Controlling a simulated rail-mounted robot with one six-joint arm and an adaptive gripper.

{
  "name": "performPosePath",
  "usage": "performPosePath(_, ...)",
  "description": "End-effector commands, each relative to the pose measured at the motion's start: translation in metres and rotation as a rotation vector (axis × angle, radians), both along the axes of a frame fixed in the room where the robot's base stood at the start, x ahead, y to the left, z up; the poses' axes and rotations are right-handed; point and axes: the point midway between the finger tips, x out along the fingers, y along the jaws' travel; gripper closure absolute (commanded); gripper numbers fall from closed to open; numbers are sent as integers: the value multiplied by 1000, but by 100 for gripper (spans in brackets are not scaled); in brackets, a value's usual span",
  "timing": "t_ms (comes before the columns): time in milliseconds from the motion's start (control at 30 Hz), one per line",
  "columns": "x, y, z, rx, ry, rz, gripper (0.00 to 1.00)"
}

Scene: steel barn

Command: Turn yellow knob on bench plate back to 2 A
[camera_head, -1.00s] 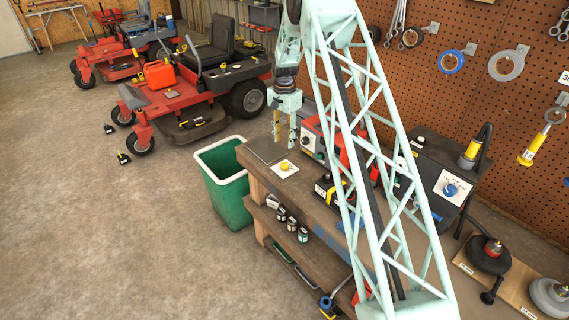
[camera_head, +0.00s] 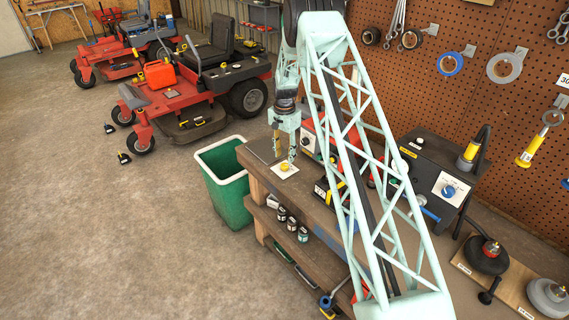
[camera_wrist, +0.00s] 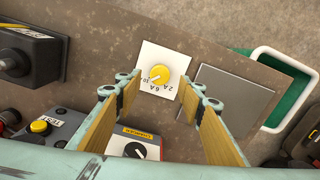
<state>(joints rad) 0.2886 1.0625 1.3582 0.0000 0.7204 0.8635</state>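My gripper (camera_head: 285,147) points down over the knob. In the wrist view my gripper (camera_wrist: 160,88) is open, its tan-padded fingers on either side of the knob, with nothing between them held.
A dark grey flat plate (camera_wrist: 232,97) lies beside the white plate. A green bin (camera_head: 228,193) stands at the bench end. Another box with a dark knob (camera_wrist: 135,150) and a box with a yellow button (camera_wrist: 40,127) sit close by on the bench.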

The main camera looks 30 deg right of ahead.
Motion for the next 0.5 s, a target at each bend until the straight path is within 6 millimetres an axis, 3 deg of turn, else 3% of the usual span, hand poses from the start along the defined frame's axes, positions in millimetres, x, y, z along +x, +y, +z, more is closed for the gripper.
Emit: performPosePath(500,-1,0,-47,0,2,0,64)
